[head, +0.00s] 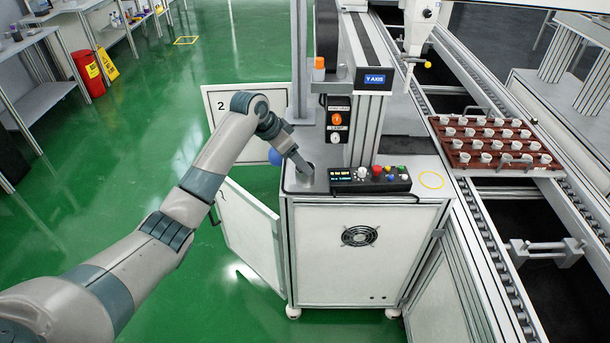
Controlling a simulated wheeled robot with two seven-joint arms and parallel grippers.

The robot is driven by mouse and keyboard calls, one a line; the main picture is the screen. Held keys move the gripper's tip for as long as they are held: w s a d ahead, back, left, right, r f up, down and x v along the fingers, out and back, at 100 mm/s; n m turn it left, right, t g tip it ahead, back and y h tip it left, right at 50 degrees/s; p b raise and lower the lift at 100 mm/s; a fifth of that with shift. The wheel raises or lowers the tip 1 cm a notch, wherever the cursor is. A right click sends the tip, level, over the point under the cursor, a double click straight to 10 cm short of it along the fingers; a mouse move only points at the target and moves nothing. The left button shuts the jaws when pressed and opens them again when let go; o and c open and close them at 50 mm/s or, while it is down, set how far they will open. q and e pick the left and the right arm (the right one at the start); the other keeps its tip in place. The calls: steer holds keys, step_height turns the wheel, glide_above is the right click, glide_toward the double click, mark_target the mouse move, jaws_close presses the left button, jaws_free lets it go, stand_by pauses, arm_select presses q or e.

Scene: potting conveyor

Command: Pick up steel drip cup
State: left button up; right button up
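My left arm reaches in from the left. Its gripper (304,170) points down at the left end of the white cabinet's top, beside the black control box. A small grey, round-edged metal shape shows at the fingertips and may be the steel drip cup, but it is mostly hidden and blends with the grey plate (294,185) under it. I cannot tell whether the fingers are open or shut, or touch it. My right gripper is not in view.
The white cabinet (345,250) has open doors (247,233) on its left. The control box (370,180) and a grey post (367,130) stand close right of the gripper. A yellow ring (431,171) marks bare cabinet top. A brown tray (545,171) of white cups sits on the conveyor.

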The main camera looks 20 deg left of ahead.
mark_target(302, 181)
arm_select(q)
steer(key=shift+w+d+f+p, duration=0.1)
steer(key=shift+d+f+p, duration=0.25)
steer(key=shift+f+p, duration=0.25)
steer(key=p+x, duration=0.1)
steer(key=x, duration=0.2)
steer(key=shift+d, duration=0.15)
steer(key=shift+f, duration=0.4)
steer(key=c, duration=1.1)
